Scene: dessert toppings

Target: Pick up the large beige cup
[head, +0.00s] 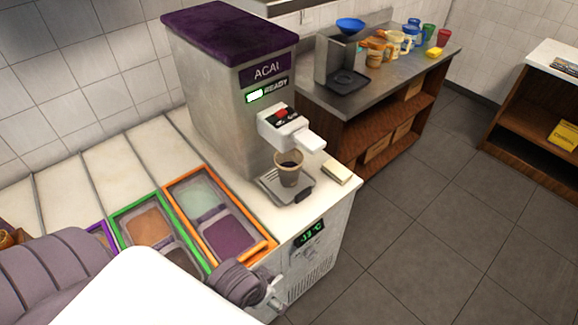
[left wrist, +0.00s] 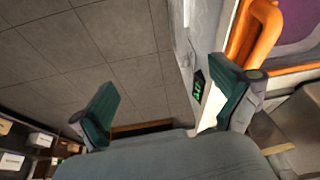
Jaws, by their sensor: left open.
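A beige cup (head: 289,170) with a dark inside stands upright on the drip tray (head: 272,190) under the spout of the acai machine (head: 225,110). My left gripper (head: 277,292) is at the front edge of the counter, lower in the head view and apart from the cup. It is partly hidden by my own arm there. In the left wrist view my left gripper (left wrist: 165,103) shows two spread green-padded fingers with nothing between them. The cup is not visible in that view. My right gripper is not in view.
Orange-framed (head: 268,243) and green-framed (head: 118,212) topping bins lie left of the machine. A small beige block (head: 336,173) lies right of the drip tray. A back counter (head: 385,72) holds several cups and a blue bowl (head: 350,25). The floor at right is clear.

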